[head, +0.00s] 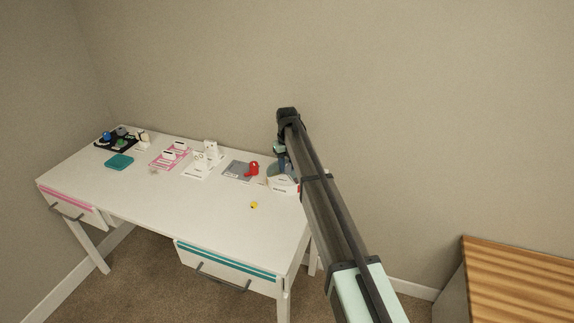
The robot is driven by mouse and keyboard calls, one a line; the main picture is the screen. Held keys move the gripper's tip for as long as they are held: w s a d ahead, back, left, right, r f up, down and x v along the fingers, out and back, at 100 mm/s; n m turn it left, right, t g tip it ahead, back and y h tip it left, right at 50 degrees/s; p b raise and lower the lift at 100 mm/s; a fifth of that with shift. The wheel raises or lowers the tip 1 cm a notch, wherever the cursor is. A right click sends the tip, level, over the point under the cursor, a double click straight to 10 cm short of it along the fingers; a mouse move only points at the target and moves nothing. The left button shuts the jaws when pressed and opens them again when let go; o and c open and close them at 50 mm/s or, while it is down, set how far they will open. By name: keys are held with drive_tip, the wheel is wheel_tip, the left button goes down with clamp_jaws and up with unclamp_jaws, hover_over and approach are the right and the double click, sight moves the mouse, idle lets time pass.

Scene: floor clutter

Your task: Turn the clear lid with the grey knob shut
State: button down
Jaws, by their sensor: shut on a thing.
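A white box with a clear lid (283,178) stands at the right back corner of the white desk. My gripper (281,160) points down over it and is shut at the lid. The grey knob cannot be made out, as the gripper and arm cover that part. How far the lid is turned is too small to tell.
A grey plate with a red part (252,168) lies just left of the box. A small yellow piece (254,205) lies in front. White stands (203,160), a pink tray (169,156), a teal block (119,161) and a black tray (104,143) stand further left. The desk's front is mostly clear.

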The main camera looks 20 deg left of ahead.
sight(287, 163)
drive_tip(key=shift+w+a, duration=0.1)
drive_tip(key=shift+a, duration=0.1)
drive_tip(key=c, duration=0.8)
unclamp_jaws()
drive_tip(key=shift+d, duration=0.1)
drive_tip(key=shift+o, duration=0.2)
wheel_tip(287, 163, up, 14)
drive_tip(key=shift+c, duration=0.2)
